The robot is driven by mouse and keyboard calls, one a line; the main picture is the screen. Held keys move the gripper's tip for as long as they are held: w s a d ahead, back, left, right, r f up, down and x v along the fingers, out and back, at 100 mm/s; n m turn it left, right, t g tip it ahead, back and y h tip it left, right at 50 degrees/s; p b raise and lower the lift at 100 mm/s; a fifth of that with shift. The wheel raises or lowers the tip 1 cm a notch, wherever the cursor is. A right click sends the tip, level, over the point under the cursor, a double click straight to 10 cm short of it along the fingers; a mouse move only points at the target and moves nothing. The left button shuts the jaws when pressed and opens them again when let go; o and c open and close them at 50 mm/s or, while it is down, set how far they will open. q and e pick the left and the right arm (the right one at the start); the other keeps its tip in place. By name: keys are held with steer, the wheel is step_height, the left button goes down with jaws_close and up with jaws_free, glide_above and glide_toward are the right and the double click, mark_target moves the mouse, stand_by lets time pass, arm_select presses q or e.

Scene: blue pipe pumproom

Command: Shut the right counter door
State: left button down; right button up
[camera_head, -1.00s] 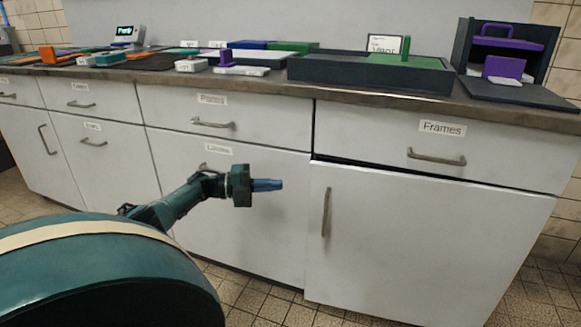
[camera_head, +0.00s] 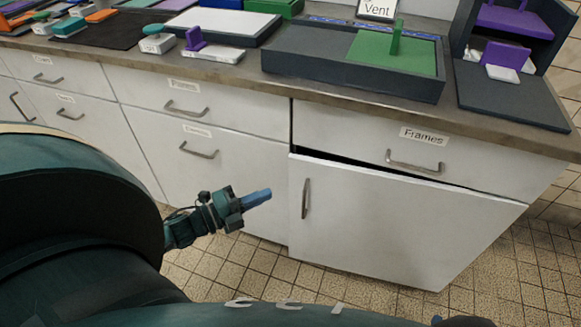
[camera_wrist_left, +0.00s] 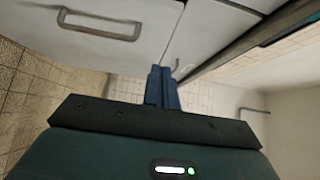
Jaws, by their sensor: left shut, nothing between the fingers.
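The right counter door (camera_head: 400,220) is the white door below the drawer labelled Frames. It stands slightly ajar, with a dark gap along its top edge. Its upright handle (camera_head: 306,198) is near its left edge. My left gripper (camera_head: 258,198) is shut and empty, left of the door and apart from the handle, its blue fingers pointing right. In the left wrist view the shut fingers (camera_wrist_left: 162,87) show with the door's handle (camera_wrist_left: 100,26) beyond them to the left. A small dark and blue part at the bottom right may be my right gripper (camera_head: 438,320); its fingers are mostly cut off.
The Frames drawer (camera_head: 420,160) above the door looks shut. The countertop (camera_head: 300,90) holds a dark tray (camera_head: 330,65) with a green block and a dark box (camera_head: 505,95) with purple parts. The tiled floor (camera_head: 260,268) before the counter looks clear.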

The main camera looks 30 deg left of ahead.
arm_select(q)
glide_toward(307, 167)
steer(key=w+d, duration=0.1)
steer(key=d, duration=0.3)
steer(key=shift+w+a+b, duration=0.2)
steer(key=shift+w+b, duration=0.05)
steer(key=shift+w, duration=0.45)
steer(key=shift+w+a+b, duration=0.25)
steer(key=shift+w, duration=0.45)
steer(key=shift+w+a+b, duration=0.2)
steer(key=shift+w+b, duration=0.05)
steer(key=shift+w, duration=0.45)
arm_select(e)
steer(key=shift+w+a+f+n, duration=0.1)
steer(key=shift+a+f+n, duration=0.1)
steer(key=shift+f, duration=0.3)
steer(key=shift+w+a+f+n, duration=0.1)
steer(key=shift+a+f, duration=0.05)
steer(key=shift+f, duration=0.35)
